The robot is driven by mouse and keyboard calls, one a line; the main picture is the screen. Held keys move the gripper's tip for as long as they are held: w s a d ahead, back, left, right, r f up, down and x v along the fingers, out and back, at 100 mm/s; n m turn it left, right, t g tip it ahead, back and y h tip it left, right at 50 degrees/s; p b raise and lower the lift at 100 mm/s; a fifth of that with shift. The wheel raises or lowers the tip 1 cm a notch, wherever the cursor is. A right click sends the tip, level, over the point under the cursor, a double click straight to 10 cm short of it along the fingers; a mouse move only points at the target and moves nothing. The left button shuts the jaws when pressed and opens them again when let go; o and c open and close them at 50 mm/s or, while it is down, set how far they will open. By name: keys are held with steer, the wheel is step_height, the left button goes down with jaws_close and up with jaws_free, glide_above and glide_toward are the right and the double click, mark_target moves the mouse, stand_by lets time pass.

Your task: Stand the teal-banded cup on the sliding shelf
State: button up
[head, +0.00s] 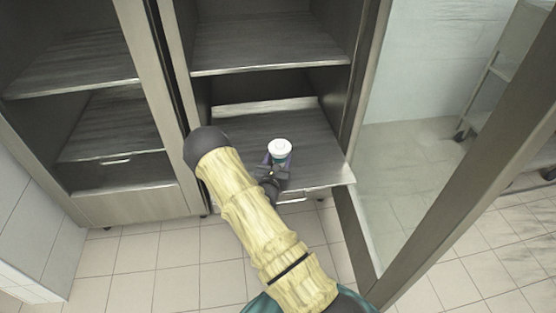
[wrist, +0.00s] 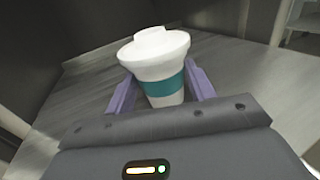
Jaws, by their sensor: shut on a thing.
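The teal-banded cup (head: 280,148) is white with a white lid. In the wrist view the cup (wrist: 156,62) looks upright, its teal band between the two purple fingers. My gripper (head: 279,158) is shut on it; it also shows in the wrist view (wrist: 160,90). The sliding shelf (head: 320,150) is pulled out of the cabinet, below and around the cup in the head view. The cup's base is hidden by my gripper, so I cannot tell whether it touches the shelf.
A fixed upper shelf (head: 265,55) sits above and behind the sliding shelf. An open glass door (head: 420,120) stands at the right. A second cabinet bay (head: 110,125) is at the left. The sliding shelf's surface around the cup looks clear.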

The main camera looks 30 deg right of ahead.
steer(key=shift+f, duration=0.15)
steer(key=o, duration=1.1)
steer(key=shift+c, duration=0.2)
steer(key=shift+r, duration=0.2)
steer(key=p+v, duration=0.3)
steer(key=v, duration=0.9)
steer(key=shift+p, duration=0.3)
